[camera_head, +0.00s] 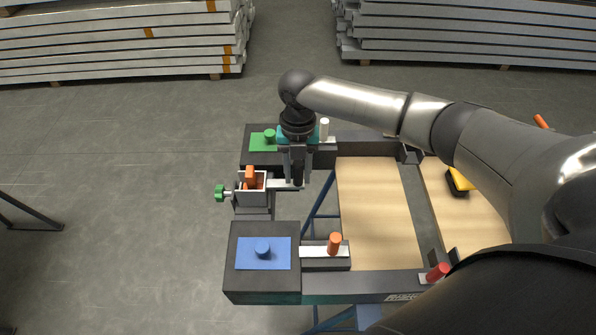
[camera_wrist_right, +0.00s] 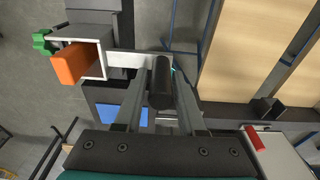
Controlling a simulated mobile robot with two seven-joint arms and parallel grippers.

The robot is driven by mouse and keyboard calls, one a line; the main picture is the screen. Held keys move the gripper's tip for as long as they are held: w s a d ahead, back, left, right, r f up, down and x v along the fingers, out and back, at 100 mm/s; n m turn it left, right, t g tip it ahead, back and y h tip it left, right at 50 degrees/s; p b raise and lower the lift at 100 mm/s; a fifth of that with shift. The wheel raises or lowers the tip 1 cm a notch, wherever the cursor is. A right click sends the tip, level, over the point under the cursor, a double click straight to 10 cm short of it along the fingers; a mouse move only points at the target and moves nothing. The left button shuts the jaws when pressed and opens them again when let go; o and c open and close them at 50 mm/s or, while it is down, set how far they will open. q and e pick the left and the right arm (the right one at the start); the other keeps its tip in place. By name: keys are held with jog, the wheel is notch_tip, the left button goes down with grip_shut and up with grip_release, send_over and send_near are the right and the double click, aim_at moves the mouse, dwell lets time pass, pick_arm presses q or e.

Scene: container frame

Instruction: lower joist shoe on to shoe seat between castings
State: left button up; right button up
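The joist shoe (camera_head: 251,199) is a pale grey open box with an orange block (camera_head: 250,178) inside and a green knob (camera_head: 220,193) on its left. It lies between the casting with the green pad (camera_head: 247,157) and the casting with the blue pad (camera_head: 237,262). A dark block, apparently the shoe seat (camera_head: 252,214), shows just below it; I cannot tell whether they touch. My right gripper (camera_head: 297,181) is closed around a dark round handle (camera_wrist_right: 160,85) on the shoe's flat arm (camera_wrist_right: 128,60). The box also shows in the wrist view (camera_wrist_right: 101,64). My left gripper is out of view.
Plates with an orange peg (camera_head: 335,243), a white peg (camera_head: 325,129) and a red peg (camera_head: 437,271) sit on the dark frame. Wooden panels (camera_head: 375,210) fill its right side. A yellow-black tool (camera_head: 459,181) lies there.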

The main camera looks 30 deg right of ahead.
jog(key=o, duration=0.3)
jog(key=shift+o, duration=0.2)
jog(key=shift+s+f, duration=0.1)
